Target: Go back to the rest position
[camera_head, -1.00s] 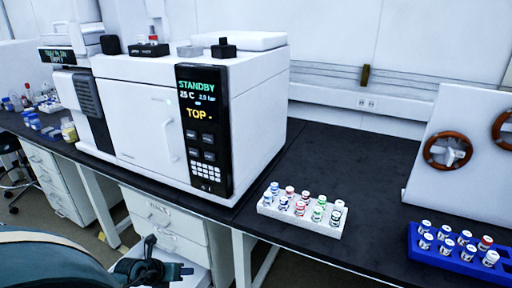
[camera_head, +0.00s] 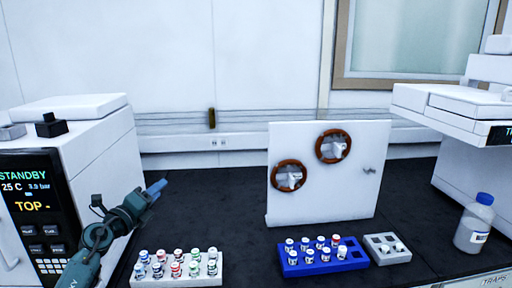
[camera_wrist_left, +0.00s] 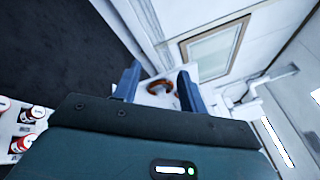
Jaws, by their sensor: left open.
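My left gripper (camera_head: 157,187) reaches in from the lower left in the head view, in front of the left white instrument and above the black bench. In the left wrist view its two blue fingers (camera_wrist_left: 158,85) stand apart with nothing between them, so it is open and empty. My right gripper is in neither view.
A white vial rack (camera_head: 178,282) and a blue vial rack (camera_head: 322,267) stand at the bench front, beside a small grey rack (camera_head: 388,258). A white panel (camera_head: 345,200) with two brown rings stands behind. A blue-capped bottle (camera_head: 475,225) is at right. Instruments flank the black bench (camera_head: 215,220).

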